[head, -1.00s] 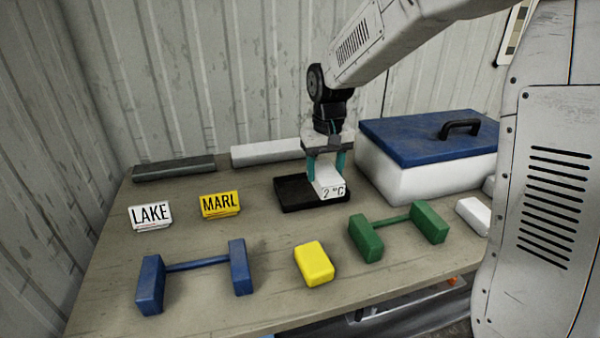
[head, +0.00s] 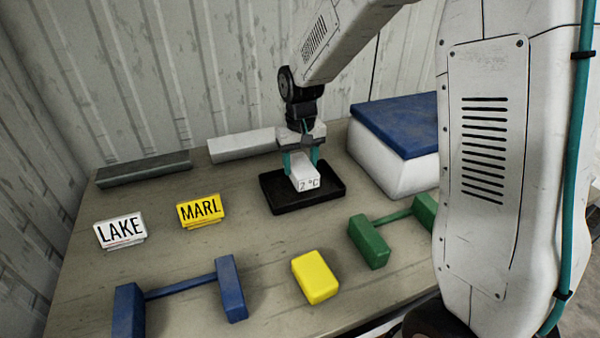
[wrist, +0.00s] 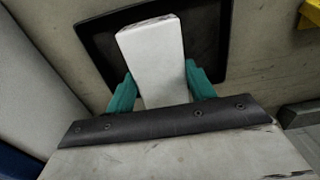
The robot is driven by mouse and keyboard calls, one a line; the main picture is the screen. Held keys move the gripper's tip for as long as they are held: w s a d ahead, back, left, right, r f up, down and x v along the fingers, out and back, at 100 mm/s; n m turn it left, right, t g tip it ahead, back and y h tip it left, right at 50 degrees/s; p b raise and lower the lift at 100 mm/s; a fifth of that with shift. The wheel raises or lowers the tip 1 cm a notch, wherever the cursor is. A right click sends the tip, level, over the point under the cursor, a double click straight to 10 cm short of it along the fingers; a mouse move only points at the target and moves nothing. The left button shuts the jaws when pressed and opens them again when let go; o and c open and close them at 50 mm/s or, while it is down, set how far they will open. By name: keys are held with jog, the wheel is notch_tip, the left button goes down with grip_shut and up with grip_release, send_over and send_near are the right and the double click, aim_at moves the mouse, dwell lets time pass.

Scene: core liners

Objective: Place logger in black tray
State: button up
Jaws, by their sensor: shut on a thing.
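The logger (head: 306,178) is a small white block with "2 °C" on its front face. My gripper (head: 301,165) is shut on it, with one teal finger on each side. The black tray (head: 325,199) is a shallow rectangular tray on the table, and the logger is over it in the head view. In the wrist view the logger (wrist: 152,60) lies between the fingers (wrist: 158,92), with the black tray (wrist: 100,47) behind it. I cannot tell whether the logger touches the tray floor.
A white cooler with a blue lid (head: 402,122) stands right of the tray. LAKE (head: 120,231) and MARL (head: 200,209) signs stand left. A blue rack (head: 182,284), yellow block (head: 315,277) and green rack (head: 372,243) are in front. Grey (head: 145,169) and white (head: 242,146) bars lie behind.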

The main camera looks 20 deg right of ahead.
aim_at(301, 164)
jog(key=shift+f, duration=1.7)
jog(key=shift+s+f, duration=0.1)
jog(key=shift+f, duration=0.05)
jog(key=o, duration=1)
jog(key=shift+o, duration=0.2)
notch_tip(301, 164, up, 12)
jog(key=shift+r, duration=0.2)
jog(key=s+d+r, duration=0.1)
jog(key=s+r, duration=0.2)
jog(key=s, duration=1.2)
jog(key=s+d+r+t, duration=0.1)
jog(key=s+d+r, duration=0.1)
jog(key=s, duration=1.3)
jog(key=shift+s+r, duration=0.25)
jog(key=shift+r, duration=0.4)
